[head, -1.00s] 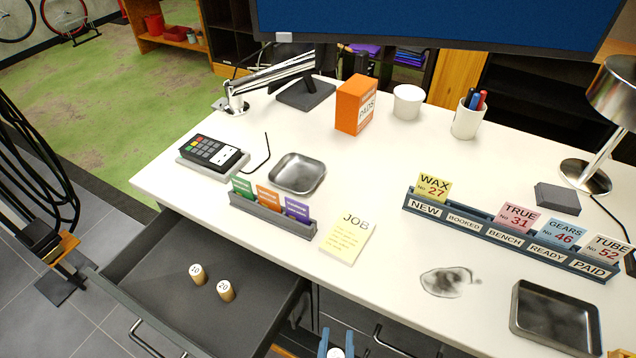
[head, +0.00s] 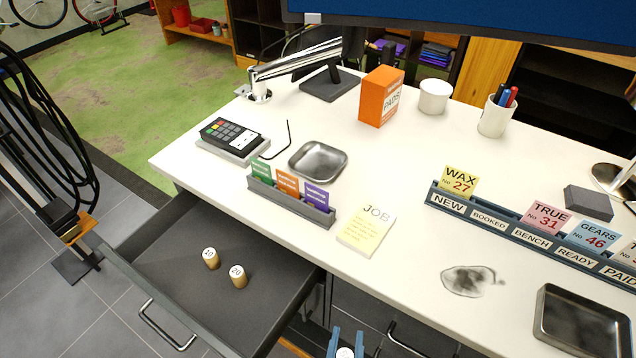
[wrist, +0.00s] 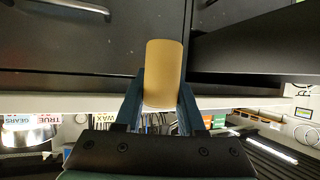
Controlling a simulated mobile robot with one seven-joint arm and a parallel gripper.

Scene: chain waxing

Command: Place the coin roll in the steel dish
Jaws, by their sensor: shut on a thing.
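My gripper (head: 345,347) is at the bottom edge of the head view, in front of the desk's front edge. It is shut on a tan coin roll (wrist: 164,75), which stands out between the two blue fingers in the wrist view. Only its pale end shows in the head view; its label is not readable. A small rounded steel dish (head: 318,162) lies empty on the desk, behind the card holder and apart from my gripper. Two more coin rolls, marked 10 (head: 211,258) and 20 (head: 238,276), stand in the open drawer (head: 165,250).
A card holder (head: 290,203) and a JOB note pad (head: 367,229) lie between my gripper and the dish. A card reader (head: 229,137) is left of the dish. A larger rectangular metal tray (head: 583,322) is at the right front. The middle of the desk is mostly clear.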

